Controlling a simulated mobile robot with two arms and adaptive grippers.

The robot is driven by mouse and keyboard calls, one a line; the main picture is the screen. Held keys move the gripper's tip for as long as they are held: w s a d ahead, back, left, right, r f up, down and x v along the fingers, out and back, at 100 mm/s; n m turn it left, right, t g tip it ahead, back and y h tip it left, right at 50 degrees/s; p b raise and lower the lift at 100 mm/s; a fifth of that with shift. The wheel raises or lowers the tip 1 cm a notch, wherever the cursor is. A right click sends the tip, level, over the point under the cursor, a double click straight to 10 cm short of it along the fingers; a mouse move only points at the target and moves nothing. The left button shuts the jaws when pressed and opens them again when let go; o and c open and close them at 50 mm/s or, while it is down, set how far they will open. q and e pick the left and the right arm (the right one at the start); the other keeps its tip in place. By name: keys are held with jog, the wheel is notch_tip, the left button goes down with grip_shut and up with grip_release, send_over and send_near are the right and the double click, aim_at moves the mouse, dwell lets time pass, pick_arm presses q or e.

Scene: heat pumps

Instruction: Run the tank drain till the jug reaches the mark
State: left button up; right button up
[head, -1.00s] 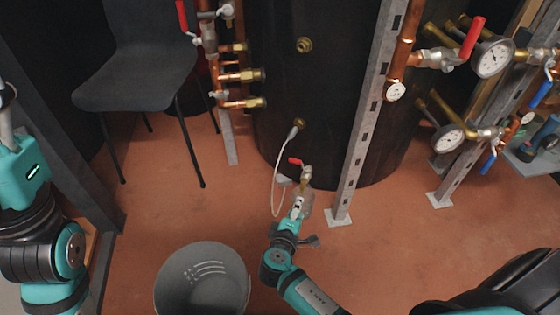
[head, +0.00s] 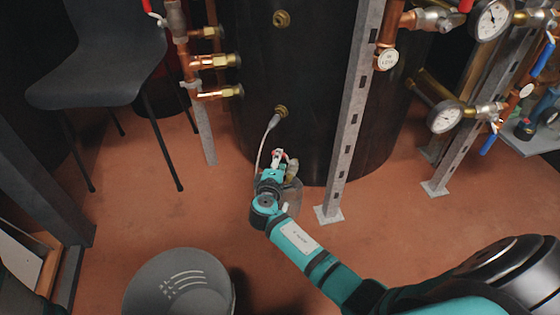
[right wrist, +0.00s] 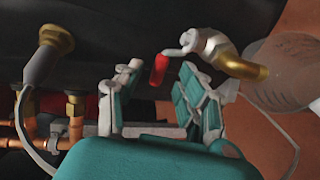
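The black tank (head: 305,70) stands at the back, with a brass fitting (head: 280,112) low on its side and a pale hose (head: 263,145) running down from it. The drain valve (right wrist: 212,47), with a red lever (right wrist: 160,68) and brass outlet, shows in the right wrist view. My right gripper (right wrist: 160,75) is open, with the lever between its spread fingertips. In the head view my right gripper (head: 277,167) covers most of the valve. The clear jug (head: 293,192) stands on the floor, partly behind my gripper; its mark and water level cannot be made out. My left gripper is out of view.
A grey bucket (head: 180,262) stands at the front left. A metal strut (head: 345,140) rises right of the jug. A dark chair (head: 100,80) and copper pipes (head: 215,95) are at the left; gauges (head: 445,117) are at the right. The front middle floor is clear.

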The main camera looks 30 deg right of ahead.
jog(key=shift+b+x, duration=0.7)
jog(key=shift+x, duration=1.3)
grip_shut()
